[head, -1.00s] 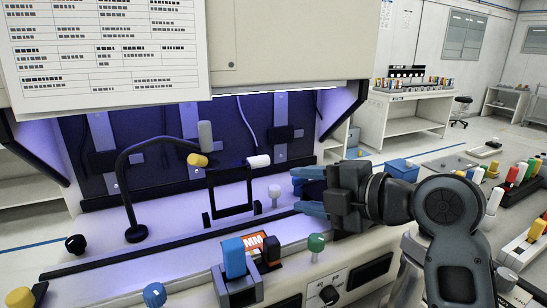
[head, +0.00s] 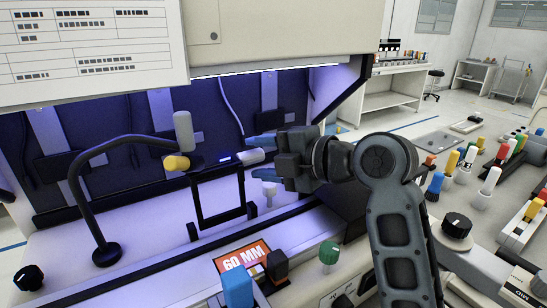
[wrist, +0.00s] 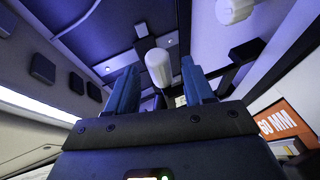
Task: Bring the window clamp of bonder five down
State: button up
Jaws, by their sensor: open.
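The window clamp, a black rectangular frame (head: 195,200), stands raised and roughly upright on the lit bonder bench. A white handle (head: 250,157) sticks out at its top right corner. My gripper (head: 258,160) is open beside the handle, with blue fingers above and below its end. In the wrist view the white handle (wrist: 159,68) shows between and beyond the fingertips of my gripper (wrist: 160,84). I cannot tell whether either finger touches it. No number for this bonder is readable.
A black gooseneck (head: 77,190) with a yellow tip (head: 176,162) stands left of the frame. A white knob (head: 269,194) stands below my fingers. An orange 60 MM label (head: 243,256), a blue lever (head: 237,288) and a green knob (head: 329,252) are in front. The bonder hood (head: 280,35) overhangs.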

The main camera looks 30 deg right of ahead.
jog(key=shift+x, duration=2.25)
jog(key=shift+c, duration=0.2)
grip_shut()
jog(key=shift+f+b, duration=0.1)
jog(key=shift+b, duration=0.3)
